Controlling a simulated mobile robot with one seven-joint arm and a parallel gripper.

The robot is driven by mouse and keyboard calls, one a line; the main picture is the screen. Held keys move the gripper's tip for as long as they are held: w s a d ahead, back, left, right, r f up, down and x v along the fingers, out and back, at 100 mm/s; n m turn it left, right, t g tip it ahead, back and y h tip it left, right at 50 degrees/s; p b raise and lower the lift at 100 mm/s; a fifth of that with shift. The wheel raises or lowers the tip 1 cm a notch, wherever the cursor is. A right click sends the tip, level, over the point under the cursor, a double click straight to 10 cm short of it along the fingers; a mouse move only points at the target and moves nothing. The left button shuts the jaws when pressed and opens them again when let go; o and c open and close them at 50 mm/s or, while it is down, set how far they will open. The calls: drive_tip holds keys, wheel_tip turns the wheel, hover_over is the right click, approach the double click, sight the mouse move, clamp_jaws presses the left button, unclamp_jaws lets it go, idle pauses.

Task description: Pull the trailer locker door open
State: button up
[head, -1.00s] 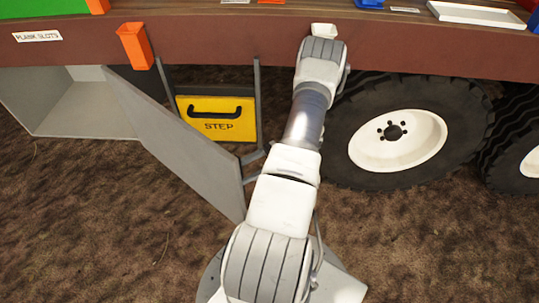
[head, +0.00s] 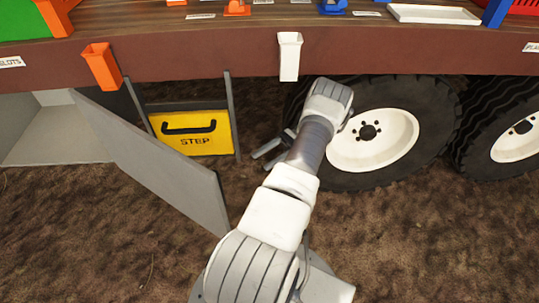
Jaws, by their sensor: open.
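The grey locker door (head: 150,155) stands swung well out from the trailer at the left of the head view, its free edge toward me. Behind its hinge side, the open grey locker (head: 35,145) shows its inside, cut off by the left picture edge. My gripper (head: 262,158) is small in view, its dark fingers pointing left, partly hidden by my wrist. It is open and empty, to the right of the door and apart from its free edge. No handle shows on the visible side of the door.
A yellow step panel (head: 193,133) with a black handle hangs between the door and my arm. Large tyres with white hubs (head: 372,140) stand right of my wrist. Orange (head: 101,66) and white (head: 289,55) holders hang on the trailer edge. Bare brown ground lies in front.

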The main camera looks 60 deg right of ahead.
drive_tip(key=shift+s+d, duration=0.2)
drive_tip(key=shift+d, duration=0.3)
idle(0.4)
